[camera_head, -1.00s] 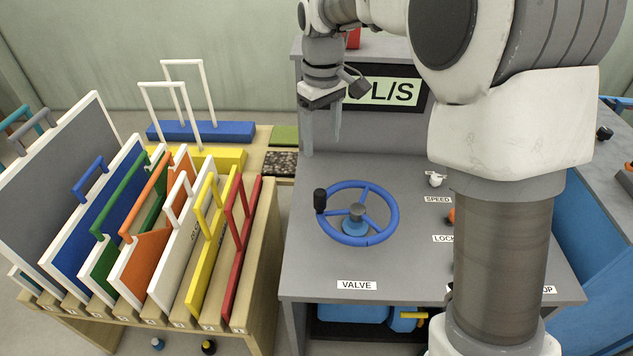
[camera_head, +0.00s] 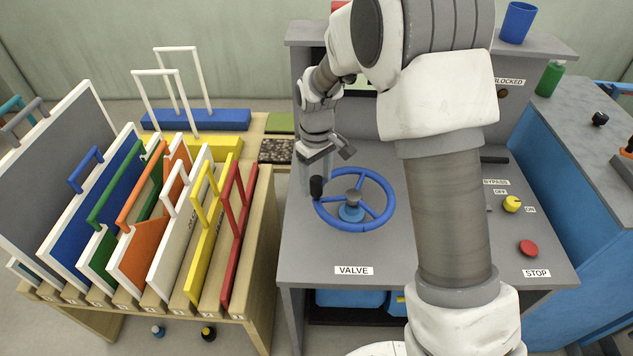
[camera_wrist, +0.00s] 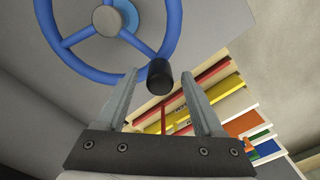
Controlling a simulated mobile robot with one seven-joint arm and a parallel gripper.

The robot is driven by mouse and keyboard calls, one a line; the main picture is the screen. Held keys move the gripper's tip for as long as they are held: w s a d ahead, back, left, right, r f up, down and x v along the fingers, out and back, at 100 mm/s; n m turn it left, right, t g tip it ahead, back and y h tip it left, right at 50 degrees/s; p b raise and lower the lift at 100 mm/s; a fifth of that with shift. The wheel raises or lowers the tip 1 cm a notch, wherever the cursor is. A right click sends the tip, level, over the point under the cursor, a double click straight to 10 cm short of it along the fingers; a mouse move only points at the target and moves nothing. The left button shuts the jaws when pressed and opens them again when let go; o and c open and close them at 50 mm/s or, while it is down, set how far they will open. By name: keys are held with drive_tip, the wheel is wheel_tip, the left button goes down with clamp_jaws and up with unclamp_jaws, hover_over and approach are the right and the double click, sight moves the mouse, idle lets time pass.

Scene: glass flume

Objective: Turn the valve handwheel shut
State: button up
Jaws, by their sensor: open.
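The blue valve handwheel (camera_head: 383,214) lies flat on the grey console top, above the VALVE label (camera_head: 353,271). It has three spokes and a grey hub. Its black knob (camera_head: 316,187) stands up at the left side of the rim. My gripper (camera_head: 317,180) is at the wheel's left rim, pointing down close to the knob; its fingers are partly hard to make out there. In the wrist view, my gripper (camera_wrist: 165,85) is open, with the black knob (camera_wrist: 159,77) showing between its two fingertips. I cannot tell whether either finger touches it. The wheel rim (camera_wrist: 100,77) runs past the left finger.
A rack of coloured panels with handles (camera_head: 130,230) stands to the left of the console. A yellow knob (camera_head: 512,203) and red STOP button (camera_head: 528,248) are on the console's right. A blue cup (camera_head: 517,22) stands on its back ledge. Clear console top surrounds the wheel's front.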

drive_tip(key=shift+f, duration=0.7)
clamp_jaws()
idle(1.0)
